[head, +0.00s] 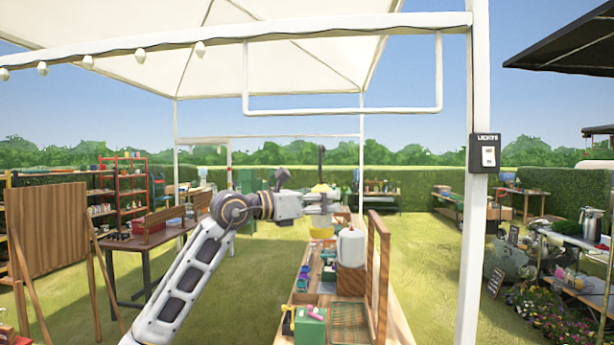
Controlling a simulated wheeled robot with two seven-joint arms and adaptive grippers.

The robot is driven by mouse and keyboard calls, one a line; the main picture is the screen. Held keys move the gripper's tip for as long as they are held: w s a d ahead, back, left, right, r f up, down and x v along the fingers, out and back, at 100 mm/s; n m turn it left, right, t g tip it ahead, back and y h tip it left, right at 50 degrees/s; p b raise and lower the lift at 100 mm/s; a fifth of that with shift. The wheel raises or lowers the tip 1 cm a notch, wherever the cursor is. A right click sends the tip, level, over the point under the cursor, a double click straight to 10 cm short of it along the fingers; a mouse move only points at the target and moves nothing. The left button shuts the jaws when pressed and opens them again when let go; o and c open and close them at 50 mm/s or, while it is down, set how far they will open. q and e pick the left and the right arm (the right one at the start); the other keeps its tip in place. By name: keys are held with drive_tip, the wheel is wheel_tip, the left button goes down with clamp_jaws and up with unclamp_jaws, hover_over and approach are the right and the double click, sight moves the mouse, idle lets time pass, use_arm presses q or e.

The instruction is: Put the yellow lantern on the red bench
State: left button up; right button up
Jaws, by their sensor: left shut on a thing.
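My left arm reaches in from the lower left, and my left gripper (318,203) is shut on the yellow lantern (321,232). The gripper covers the lantern's middle; its yellow top and yellow base show above and below. The lantern looks upright, in front of the far part of the wooden table; I cannot tell whether it touches anything below. I cannot make out a red bench in this view. My right gripper is not in view.
The long wooden table (398,325) holds a white canister (351,247), a green box (311,325) and several small items. A wooden panel (48,230) and a brown table (128,243) stand left. A white post (474,230) rises right. Grass between is open.

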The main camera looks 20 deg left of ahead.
use_arm(q)
drive_tip(key=w+d+f+n+t+y, duration=0.1)
drive_tip(key=d+f, duration=0.2)
drive_tip(key=f, duration=1.2)
drive_tip(key=d+f+y, duration=0.1)
drive_tip(key=d+f, duration=0.2)
drive_tip(key=f, duration=1.3)
drive_tip(key=s+a+f+n+t+y, duration=0.1)
drive_tip(key=s+f+n+y, duration=0.1)
drive_tip(key=s+f, duration=0.3)
drive_tip(key=s+a+f+n+y, duration=0.2)
drive_tip(key=s+f+y, duration=0.2)
drive_tip(key=f, duration=0.8)
drive_tip(key=s+a+f+n+t+y, duration=0.1)
drive_tip(key=s+f+n+y, duration=0.1)
drive_tip(key=s+f, duration=0.6)
drive_tip(key=shift+s+a+f+t+y, duration=0.2)
drive_tip(key=shift+f+t+y, duration=0.15)
drive_tip(key=shift+f, duration=0.35)
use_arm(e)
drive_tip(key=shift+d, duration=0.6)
